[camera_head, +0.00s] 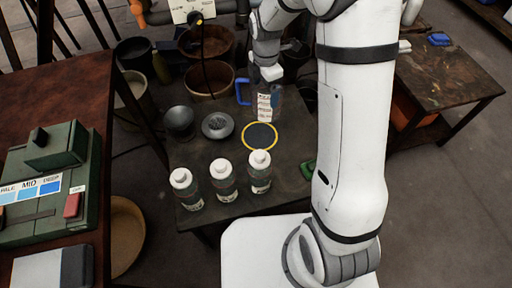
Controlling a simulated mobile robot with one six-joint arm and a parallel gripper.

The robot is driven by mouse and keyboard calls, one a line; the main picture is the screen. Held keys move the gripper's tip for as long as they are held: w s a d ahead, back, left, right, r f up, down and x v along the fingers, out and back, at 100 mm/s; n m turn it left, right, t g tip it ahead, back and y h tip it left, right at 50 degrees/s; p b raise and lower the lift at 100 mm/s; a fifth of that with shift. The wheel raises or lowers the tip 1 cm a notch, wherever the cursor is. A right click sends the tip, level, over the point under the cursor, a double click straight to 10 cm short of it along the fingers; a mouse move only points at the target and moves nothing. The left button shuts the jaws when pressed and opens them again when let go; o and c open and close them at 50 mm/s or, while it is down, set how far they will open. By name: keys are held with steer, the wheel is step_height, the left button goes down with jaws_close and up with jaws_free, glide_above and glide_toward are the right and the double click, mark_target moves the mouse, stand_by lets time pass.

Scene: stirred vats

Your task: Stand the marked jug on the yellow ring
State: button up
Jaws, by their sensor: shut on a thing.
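The marked jug (264,107) shows a pale label with dark marks; a blue handle (243,92) shows at its left. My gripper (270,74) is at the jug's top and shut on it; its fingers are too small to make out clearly. The jug looks upright. The yellow ring (245,133) lies around a dark disc on the dark worktable. The jug's lower end appears just behind the ring's far edge in the picture. I cannot tell whether the jug touches the table or hangs above it.
Three white-capped bottles (223,181) stand in front of the ring. A dark round vessel (179,121) and a grey dish (217,125) are at its left. Brown vats (208,82) stand behind. A green box (45,185) sits on the left table. My arm covers the right side.

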steer(key=f+n+b, duration=0.1)
steer(key=a+f+n+b, duration=0.1)
steer(key=f+n, duration=0.1)
steer(key=a+f+n+b, duration=0.1)
steer(key=shift+s+f+n, duration=0.15)
steer(key=shift+n, duration=0.25)
step_height(320, 180, down, 10)
steer(key=b, duration=0.3)
steer(key=shift+r+b, duration=0.2)
steer(key=shift+b, duration=0.15)
steer(key=shift+f, duration=0.15)
steer(key=o, duration=1.1)
